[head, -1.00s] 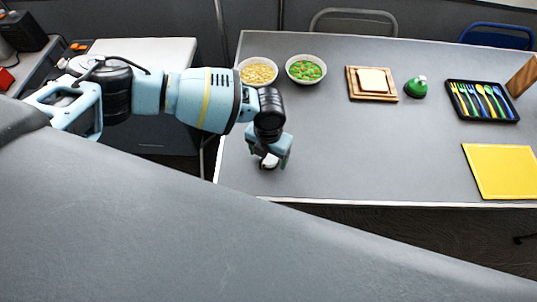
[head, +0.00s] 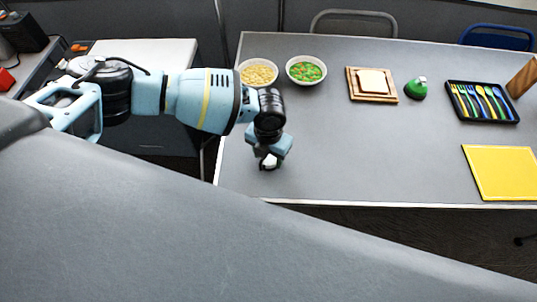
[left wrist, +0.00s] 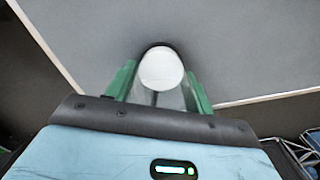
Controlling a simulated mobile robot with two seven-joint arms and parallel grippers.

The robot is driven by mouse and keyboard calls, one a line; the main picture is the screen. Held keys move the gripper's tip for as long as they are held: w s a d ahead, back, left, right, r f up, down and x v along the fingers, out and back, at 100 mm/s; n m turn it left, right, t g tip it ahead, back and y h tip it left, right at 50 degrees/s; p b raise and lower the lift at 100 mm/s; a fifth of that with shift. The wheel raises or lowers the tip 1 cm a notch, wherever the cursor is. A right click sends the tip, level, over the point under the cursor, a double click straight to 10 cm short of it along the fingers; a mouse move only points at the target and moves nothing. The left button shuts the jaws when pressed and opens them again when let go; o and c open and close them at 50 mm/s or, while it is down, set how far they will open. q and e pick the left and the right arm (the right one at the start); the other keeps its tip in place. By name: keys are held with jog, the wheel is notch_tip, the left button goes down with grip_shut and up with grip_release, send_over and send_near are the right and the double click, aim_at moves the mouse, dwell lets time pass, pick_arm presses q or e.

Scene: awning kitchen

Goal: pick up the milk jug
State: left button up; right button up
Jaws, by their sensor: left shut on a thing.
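The milk jug shows in the left wrist view as a round white top (left wrist: 161,68) with a paler body below it. In the head view only a small white part of the jug (head: 270,162) shows under my gripper, near the table's front left corner. My left gripper (head: 271,160) is shut on the jug, with a green finger on each side of it, as the left wrist view (left wrist: 158,88) shows. The gripper hides most of the jug in the head view, and I cannot tell whether its base touches the table. My right gripper is not in view.
The table's middle is clear.

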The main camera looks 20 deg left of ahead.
pick_arm(q)
jog(key=shift+r, duration=1.35)
jog(key=s+d+r, duration=0.2)
jog(key=s+d, duration=0.8)
jog(key=s, duration=0.2)
jog(key=shift+s, duration=0.15)
jog(key=shift+d, duration=0.1)
jog(key=shift+r, duration=0.1)
dwell(1.0)
